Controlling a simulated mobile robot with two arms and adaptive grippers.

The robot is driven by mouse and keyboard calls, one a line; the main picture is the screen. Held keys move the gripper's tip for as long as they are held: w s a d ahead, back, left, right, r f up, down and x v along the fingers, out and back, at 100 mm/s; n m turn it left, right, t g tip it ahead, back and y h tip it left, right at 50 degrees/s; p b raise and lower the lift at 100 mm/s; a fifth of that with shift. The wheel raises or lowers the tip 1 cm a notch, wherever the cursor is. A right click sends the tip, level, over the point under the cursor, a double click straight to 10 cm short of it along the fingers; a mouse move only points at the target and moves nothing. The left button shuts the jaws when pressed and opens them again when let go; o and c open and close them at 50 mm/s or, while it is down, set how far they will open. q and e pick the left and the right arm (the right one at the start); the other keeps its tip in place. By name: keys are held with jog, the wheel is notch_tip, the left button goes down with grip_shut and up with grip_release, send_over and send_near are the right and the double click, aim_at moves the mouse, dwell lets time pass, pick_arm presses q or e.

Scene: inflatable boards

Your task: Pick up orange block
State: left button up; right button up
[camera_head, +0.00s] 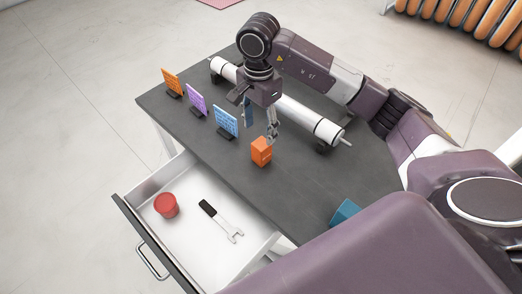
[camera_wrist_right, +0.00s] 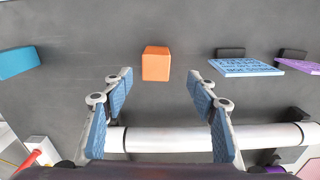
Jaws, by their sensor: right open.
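The orange block (camera_head: 261,152) stands on the dark table top (camera_head: 310,185), close to the edge above the open drawer. It also shows in the right wrist view (camera_wrist_right: 156,63), upper middle. My right gripper (camera_head: 262,125) is open and empty, just behind and above the block. In the wrist view its two blue-padded fingers (camera_wrist_right: 160,90) are spread wide, with the block ahead of the gap between them and not touched. My left gripper is not in view.
An open white drawer (camera_head: 185,245) holds a red cup (camera_head: 165,205) and a wrench (camera_head: 222,222). Orange, purple and blue cards (camera_head: 226,121) stand left of the block. A white roller (camera_head: 300,118) lies behind it. A teal block (camera_head: 345,212) sits at the right.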

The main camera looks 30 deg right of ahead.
aim_at(262, 144)
jog(key=shift+f+p, duration=0.35)
jog(key=shift+f, duration=0.6)
jog(key=shift+s+f+p, duration=0.25)
jog(key=shift+f+p, duration=0.2)
jog(key=shift+f, duration=0.25)
notch_tip(262, 144, down, 3)
jog(key=shift+s+d+f+p, duration=0.1)
jog(key=shift+d+f+p, duration=0.05)
jog(key=shift+p, duration=0.55)
jog(key=shift+f, duration=0.4)
jog(key=c, duration=1.3)
